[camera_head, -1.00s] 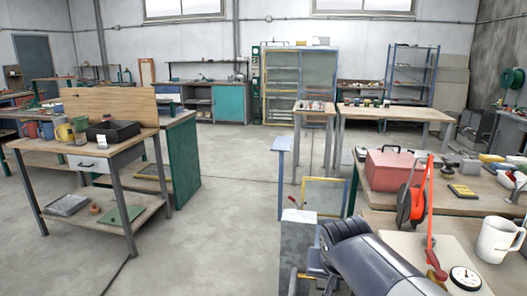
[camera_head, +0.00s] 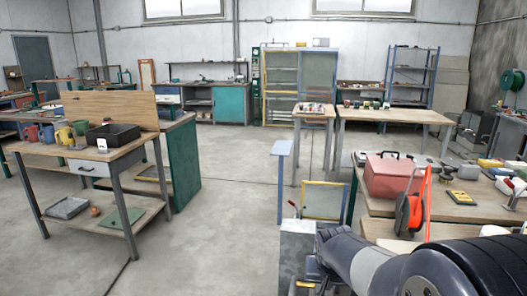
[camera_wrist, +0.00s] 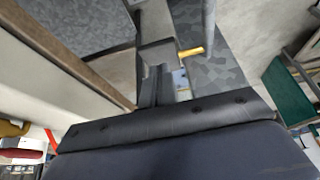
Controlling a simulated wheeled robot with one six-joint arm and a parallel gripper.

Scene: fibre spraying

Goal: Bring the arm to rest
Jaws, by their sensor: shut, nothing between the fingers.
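My arm comes in from the lower right of the head view, its dark elbow large in front and its grey forearm pointing left. My gripper shows in the wrist view (camera_wrist: 157,88) as dark fingers close together, shut and empty. In the head view the end of the arm is beside a grey speckled block (camera_head: 297,242), partly hidden by my own links. The same speckled surface fills the upper middle of the wrist view, with a short yellow rod (camera_wrist: 190,52) near the fingers.
A right-hand bench (camera_head: 375,226) carries a red toolbox (camera_head: 387,178) and an orange-and-black tool (camera_head: 412,212) close to my arm. A small table (camera_head: 128,154) with mugs and a black tray stands at left. The floor between them (camera_head: 235,220) is clear.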

